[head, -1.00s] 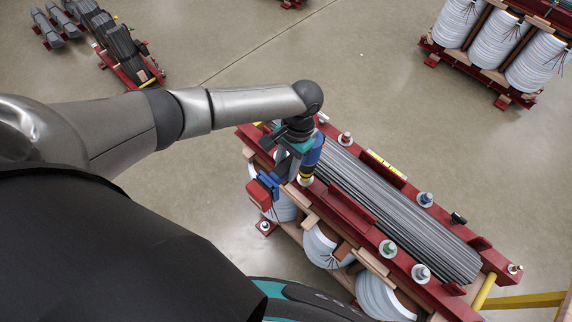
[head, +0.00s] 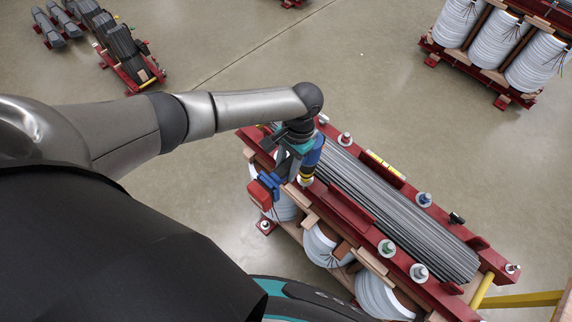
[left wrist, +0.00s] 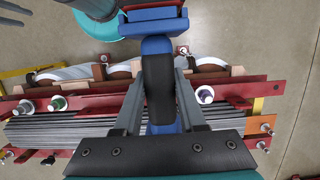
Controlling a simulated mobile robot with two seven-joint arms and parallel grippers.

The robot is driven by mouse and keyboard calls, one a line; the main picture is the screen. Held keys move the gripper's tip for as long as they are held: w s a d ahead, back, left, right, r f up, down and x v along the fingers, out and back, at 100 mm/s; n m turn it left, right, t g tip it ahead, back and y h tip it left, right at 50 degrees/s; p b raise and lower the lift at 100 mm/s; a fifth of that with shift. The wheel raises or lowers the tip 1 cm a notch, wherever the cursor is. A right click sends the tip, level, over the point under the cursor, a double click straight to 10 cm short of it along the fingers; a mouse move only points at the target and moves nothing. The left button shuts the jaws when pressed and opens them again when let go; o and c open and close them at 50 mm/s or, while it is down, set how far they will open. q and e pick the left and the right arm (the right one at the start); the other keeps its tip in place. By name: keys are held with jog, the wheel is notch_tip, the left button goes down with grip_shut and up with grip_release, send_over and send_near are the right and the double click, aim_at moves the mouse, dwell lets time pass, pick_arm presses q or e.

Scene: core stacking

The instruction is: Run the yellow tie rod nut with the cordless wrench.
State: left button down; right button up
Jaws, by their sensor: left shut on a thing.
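My left gripper (left wrist: 158,100) is shut on the cordless wrench, which has a blue body (left wrist: 157,46) and a red battery block (head: 258,195). In the head view the wrench stands over the near red beam of the core, its nose pointing down. A yellow band (head: 306,174) shows at the nose, just above a pale washer (head: 305,182) on the beam. I cannot tell whether the band is the yellow nut or part of the tool. The nut is otherwise hidden, and so is any contact with the socket. My right gripper does not show clearly in any view.
Other tie rod ends with washers stand along the red beams, including a green one (head: 387,247) and a blue one (head: 424,200). Grey laminations (head: 390,210) lie between the beams, white coils (head: 325,245) below. Bare floor (head: 420,130) lies beyond. Another coil assembly (head: 495,40) stands at upper right.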

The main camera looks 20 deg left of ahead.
pick_arm(q)
jog(key=shift+w+b+x, duration=0.2)
jog(key=shift+b+x, duration=0.45)
jog(key=shift+x, duration=0.25)
jog(key=shift+w+b+x, duration=0.2)
jog(key=shift+b+x, duration=0.4)
jog(key=shift+x, duration=0.3)
dwell(0.4)
jog(key=shift+d+p, duration=0.15)
jog(key=shift+p, duration=0.6)
dwell(1.2)
jog(key=shift+f, duration=0.45)
dwell(1.4)
